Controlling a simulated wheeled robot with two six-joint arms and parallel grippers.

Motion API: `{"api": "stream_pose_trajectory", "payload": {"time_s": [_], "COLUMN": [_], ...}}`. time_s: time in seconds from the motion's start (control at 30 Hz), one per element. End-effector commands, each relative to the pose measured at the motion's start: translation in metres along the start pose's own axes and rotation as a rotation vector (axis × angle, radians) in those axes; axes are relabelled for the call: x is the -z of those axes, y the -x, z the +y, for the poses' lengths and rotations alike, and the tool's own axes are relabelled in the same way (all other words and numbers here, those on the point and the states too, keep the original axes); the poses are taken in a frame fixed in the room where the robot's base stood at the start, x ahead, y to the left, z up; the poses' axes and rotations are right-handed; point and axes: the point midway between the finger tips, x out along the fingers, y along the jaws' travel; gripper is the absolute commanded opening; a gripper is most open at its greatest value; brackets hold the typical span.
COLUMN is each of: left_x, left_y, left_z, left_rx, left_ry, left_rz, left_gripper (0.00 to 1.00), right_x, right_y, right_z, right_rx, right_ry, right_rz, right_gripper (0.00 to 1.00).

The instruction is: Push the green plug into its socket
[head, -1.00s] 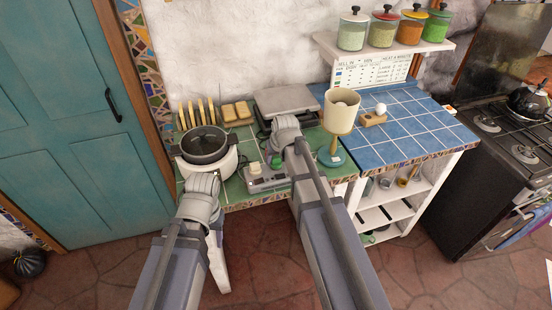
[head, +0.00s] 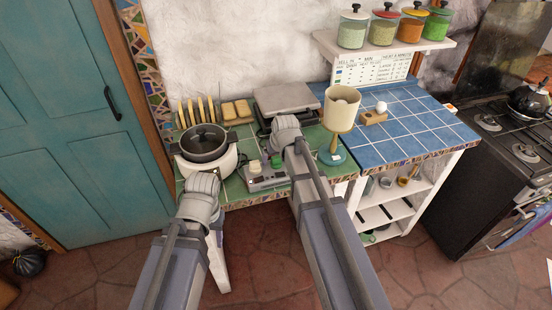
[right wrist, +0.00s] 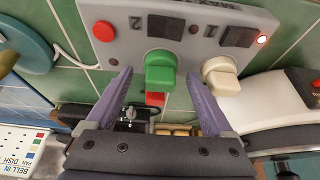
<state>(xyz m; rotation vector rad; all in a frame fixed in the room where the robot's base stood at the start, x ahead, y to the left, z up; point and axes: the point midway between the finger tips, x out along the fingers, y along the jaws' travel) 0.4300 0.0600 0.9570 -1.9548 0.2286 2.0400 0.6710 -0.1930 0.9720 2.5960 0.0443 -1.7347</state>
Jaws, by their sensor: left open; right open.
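The green plug (head: 276,161) stands at the grey socket panel (head: 265,180) on the green-tiled counter. In the right wrist view the green plug (right wrist: 160,70) sits at the panel (right wrist: 225,28), below a dark display; I cannot tell how deep it is in. My right gripper (right wrist: 160,78) is open, with its purple fingers either side of the plug and gaps showing on both sides. In the head view its fingers are hidden behind my arm. My left gripper (head: 201,190) is in front of the pot, with its fingers hidden by my wrist.
A cream plug (right wrist: 220,76) stands beside the green one, near a lit lamp (right wrist: 262,40). A red button (right wrist: 103,31) is on the panel.

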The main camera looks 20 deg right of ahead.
Motion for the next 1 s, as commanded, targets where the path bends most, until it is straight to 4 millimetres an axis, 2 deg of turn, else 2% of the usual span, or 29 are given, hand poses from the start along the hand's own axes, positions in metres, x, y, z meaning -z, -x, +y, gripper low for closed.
{"api": "stream_pose_trajectory", "payload": {"time_s": [0.37,0.57,0.8,1.0], "left_x": [0.0,-0.002,-0.003,-0.004], "left_y": [0.007,0.027,0.059,0.072], "left_z": [-0.001,-0.003,-0.006,-0.007], "left_rx": [0.0,0.0,0.0,0.0], "left_ry": [0.0,0.0,-0.001,-0.002], "left_rz": [0.0,0.0,0.0,0.0], "left_gripper": [0.5,0.5,0.5,0.5], "right_x": [0.0,0.001,0.001,0.001], "right_y": [0.008,0.029,0.063,0.079], "right_z": [0.0,0.0,0.0,0.0], "right_rx": [0.0,0.0,0.0,0.0], "right_ry": [0.0,0.0,0.0,0.0], "right_rz": [0.0,0.0,0.0,0.0], "right_gripper": [0.86,0.86,0.86,0.86]}}
